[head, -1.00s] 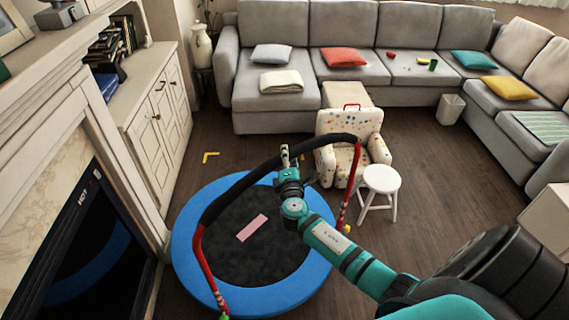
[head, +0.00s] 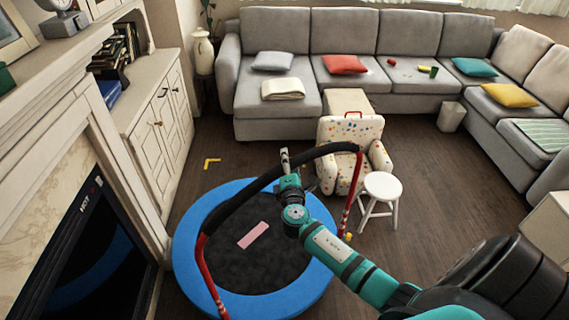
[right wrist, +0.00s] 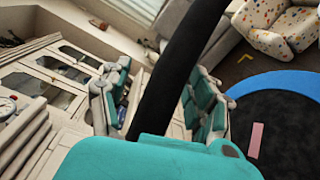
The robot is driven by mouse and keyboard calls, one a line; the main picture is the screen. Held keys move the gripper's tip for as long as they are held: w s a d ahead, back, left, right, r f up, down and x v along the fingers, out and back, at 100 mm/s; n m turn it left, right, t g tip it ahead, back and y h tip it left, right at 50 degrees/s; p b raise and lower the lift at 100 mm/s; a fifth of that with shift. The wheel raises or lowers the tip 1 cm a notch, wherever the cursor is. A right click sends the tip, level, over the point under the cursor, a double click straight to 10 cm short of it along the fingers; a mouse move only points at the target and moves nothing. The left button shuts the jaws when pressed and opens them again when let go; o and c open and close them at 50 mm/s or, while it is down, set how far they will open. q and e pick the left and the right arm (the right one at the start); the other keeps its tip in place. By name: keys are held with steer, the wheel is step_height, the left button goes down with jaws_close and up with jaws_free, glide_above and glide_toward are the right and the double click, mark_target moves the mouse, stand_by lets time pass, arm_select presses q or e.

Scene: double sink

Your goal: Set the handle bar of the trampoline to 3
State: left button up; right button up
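The trampoline (head: 187,262) has a blue rim and a dark mat; part of it shows in the right wrist view (right wrist: 270,85). Its handle bar (head: 228,203) is an arch with a black padded top and red legs. My right gripper (head: 286,160) is at the middle of the arch, partly hiding the bar. In the right wrist view its two teal fingers (right wrist: 158,98) stand apart, with the black bar (right wrist: 180,65) running between them. A narrow gap shows beside the left finger, so it does not look clamped. My left gripper is not in view. No number marks are readable.
A pink strip (head: 252,235) lies on the mat. A spotted armchair (head: 350,132) and a white stool (head: 381,186) stand close to the right leg of the bar. A fireplace (head: 105,225) is close on the left.

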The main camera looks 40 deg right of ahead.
steer(key=v, duration=1.2)
steer(key=s+a+f+m+g+y+b, duration=0.15)
steer(key=s+f, duration=0.25)
steer(key=f, duration=0.8)
steer(key=s+a+f+m+g+y+b, duration=0.1)
steer(key=s+f+g+y, duration=0.2)
steer(key=f, duration=0.8)
steer(key=s+a+f+m+g+y+b, duration=0.1)
steer(key=s+f+g, duration=0.3)
steer(key=f, duration=0.8)
steer(key=s+a+f+m+g+y+b, duration=0.1)
steer(key=s+f+m, duration=0.2)
steer(key=s+f, duration=0.3)
steer(key=s+a+f+m+g+y+b, duration=0.1)
steer(key=s+f, duration=0.6)
steer(key=s, duration=0.8)
steer(key=s+a+f+m+g+y+b, duration=0.1)
steer(key=s+a+f+m+g, duration=0.2)
steer(key=s, duration=0.7)
step_height(320, 180, down, 4)
steer(key=shift+s+a+f+m, duration=0.1)
steer(key=shift+s+a+m, duration=0.15)
steer(key=shift+m, duration=1)
steer(key=shift+g, duration=0.25)
